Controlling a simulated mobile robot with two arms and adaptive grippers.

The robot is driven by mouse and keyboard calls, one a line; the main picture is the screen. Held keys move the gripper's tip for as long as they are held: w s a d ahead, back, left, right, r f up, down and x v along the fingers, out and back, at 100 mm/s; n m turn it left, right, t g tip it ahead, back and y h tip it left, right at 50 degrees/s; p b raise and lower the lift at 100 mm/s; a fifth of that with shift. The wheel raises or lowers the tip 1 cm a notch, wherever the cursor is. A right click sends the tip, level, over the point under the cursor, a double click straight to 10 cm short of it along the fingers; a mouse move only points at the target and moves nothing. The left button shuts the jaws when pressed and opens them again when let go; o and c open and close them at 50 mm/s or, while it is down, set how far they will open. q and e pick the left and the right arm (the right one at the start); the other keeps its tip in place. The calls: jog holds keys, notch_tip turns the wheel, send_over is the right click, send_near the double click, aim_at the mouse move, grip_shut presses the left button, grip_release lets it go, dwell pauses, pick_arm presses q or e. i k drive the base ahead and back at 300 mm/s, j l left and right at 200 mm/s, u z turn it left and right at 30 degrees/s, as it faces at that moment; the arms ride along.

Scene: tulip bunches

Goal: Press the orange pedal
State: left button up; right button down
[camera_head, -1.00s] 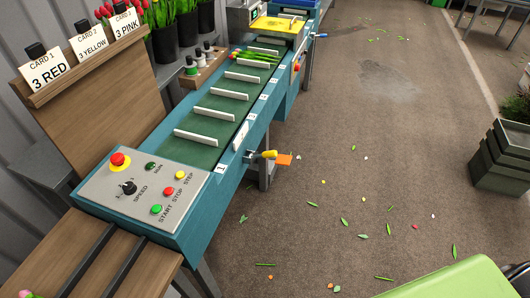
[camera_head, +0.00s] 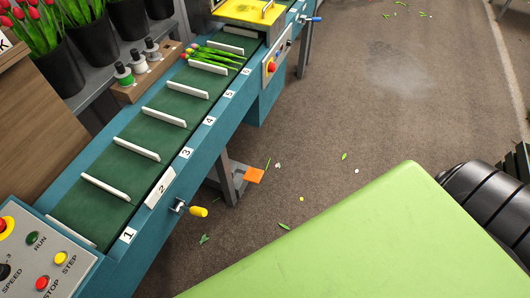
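The orange pedal (camera_head: 254,175) is a small flat orange plate low beside the conveyor's grey support leg (camera_head: 226,180), near the floor. Nothing is seen touching it. A yellow-handled lever (camera_head: 198,211) sticks out from the conveyor's side, left of the pedal and nearer to me. Neither of my grippers is in view.
The teal conveyor (camera_head: 215,155), with numbered slots and a tulip bunch (camera_head: 215,56), runs along the left. A button panel (camera_head: 45,262) stands at lower left. A large light green surface (camera_head: 375,235) fills the lower right, beside a black ribbed object (camera_head: 490,200). Floor (camera_head: 320,110) between is mostly clear.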

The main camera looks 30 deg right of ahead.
aim_at(253, 174)
jog(key=i+l, duration=0.1)
jog(key=l, duration=0.3)
jog(key=i+l, duration=0.1)
jog(key=l, duration=0.25)
jog(key=i+l, duration=0.15)
jog(key=l, duration=0.25)
jog(key=i+l, duration=0.1)
jog(key=l, duration=0.25)
jog(key=i+l, duration=0.1)
jog(key=l, duration=0.3)
